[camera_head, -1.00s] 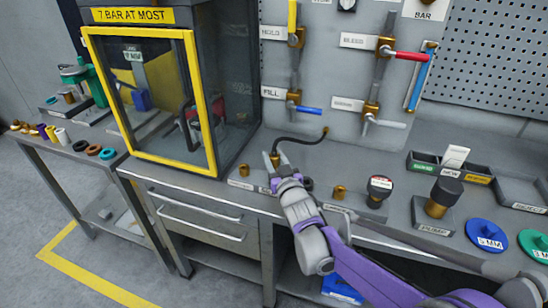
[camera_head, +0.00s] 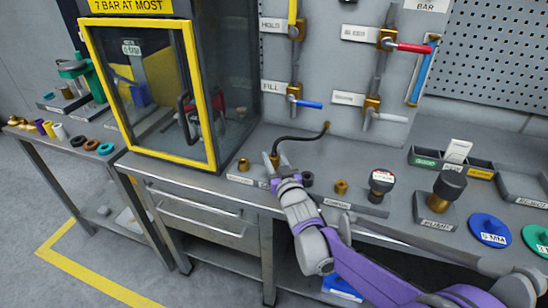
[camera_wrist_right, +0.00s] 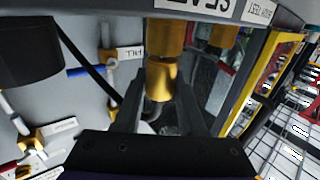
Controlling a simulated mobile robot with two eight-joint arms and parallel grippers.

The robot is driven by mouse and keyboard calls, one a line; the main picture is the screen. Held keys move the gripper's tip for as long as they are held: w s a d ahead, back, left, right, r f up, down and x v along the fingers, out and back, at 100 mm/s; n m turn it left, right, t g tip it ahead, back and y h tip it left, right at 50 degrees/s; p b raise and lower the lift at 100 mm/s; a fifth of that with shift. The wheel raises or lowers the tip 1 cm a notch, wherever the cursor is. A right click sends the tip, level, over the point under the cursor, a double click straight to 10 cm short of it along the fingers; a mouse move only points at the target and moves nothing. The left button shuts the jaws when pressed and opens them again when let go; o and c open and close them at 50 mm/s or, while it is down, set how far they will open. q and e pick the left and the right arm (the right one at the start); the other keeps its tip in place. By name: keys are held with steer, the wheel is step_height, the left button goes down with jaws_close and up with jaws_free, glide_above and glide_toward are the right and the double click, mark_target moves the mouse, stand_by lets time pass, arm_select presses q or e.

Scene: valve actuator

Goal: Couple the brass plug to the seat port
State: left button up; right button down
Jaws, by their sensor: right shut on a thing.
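My right gripper (camera_head: 275,161) stands over the front of the bench and is shut on the brass plug (camera_wrist_right: 160,80). A black hose (camera_head: 301,139) runs from the panel to the plug. In the right wrist view, which looks upside down, the plug lies in line with a brass port (camera_wrist_right: 165,38) beside the label reading SEAT (camera_wrist_right: 198,5). The two brass parts meet or nearly meet; I cannot tell whether they are coupled. A second brass port (camera_head: 243,165) stands just left of the gripper. My left gripper is not in view.
A yellow-framed cabinet (camera_head: 214,110) stands left of the gripper. Valves with blue (camera_head: 308,104) and red handles (camera_head: 413,48) hang on the panel behind.

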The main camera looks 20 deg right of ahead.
steer(key=shift+f, duration=0.35)
steer(key=shift+c, duration=2)
jaws_free()
steer(key=s, duration=1)
steer(key=shift+s+d, duration=0.15)
steer(key=shift+s, duration=0.25)
